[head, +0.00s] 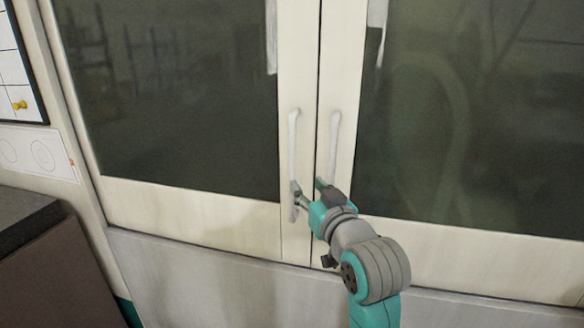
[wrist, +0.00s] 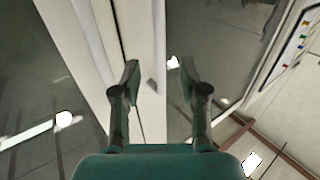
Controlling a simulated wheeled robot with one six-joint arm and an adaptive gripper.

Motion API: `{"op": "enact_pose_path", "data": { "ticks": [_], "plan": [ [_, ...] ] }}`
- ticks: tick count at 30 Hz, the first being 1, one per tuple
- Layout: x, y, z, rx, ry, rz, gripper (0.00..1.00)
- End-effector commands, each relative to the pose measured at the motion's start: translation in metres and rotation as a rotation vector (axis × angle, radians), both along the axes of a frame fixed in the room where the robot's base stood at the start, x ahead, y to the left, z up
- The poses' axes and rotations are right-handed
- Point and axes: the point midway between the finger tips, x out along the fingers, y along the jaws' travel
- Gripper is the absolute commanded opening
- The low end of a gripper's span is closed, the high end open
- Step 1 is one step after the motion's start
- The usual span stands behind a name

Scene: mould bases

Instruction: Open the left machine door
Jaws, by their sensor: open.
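The left machine door (head: 180,100) is a dark glass pane in a pale frame and looks shut. Its white vertical handle (head: 292,140) is on the frame by the middle seam. My gripper (head: 309,188) is open at the lower end of this handle, one finger to each side of it in the picture. In the wrist view, the handle (wrist: 158,35) runs down between the open fingertips (wrist: 158,74). I cannot tell whether either finger touches it. No object is held.
The right door (head: 460,110) is shut beside it, with its own handle (head: 334,145) close to my gripper. A dark-topped cabinet (head: 25,218) stands at the lower left. A board with a yellow pin (head: 20,105) hangs on the left wall.

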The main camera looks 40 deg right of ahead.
Motion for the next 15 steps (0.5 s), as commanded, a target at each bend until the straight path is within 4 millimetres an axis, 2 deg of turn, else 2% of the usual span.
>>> {"op": "enact_pose_path", "data": {
  "ticks": [5, 15],
  "plan": [
    [0.013, -0.004, 0.001, 0.001, 0.002, -0.001, 0.43],
    [0.068, -0.021, 0.001, 0.0, 0.001, -0.001, 0.43]
  ]
}}
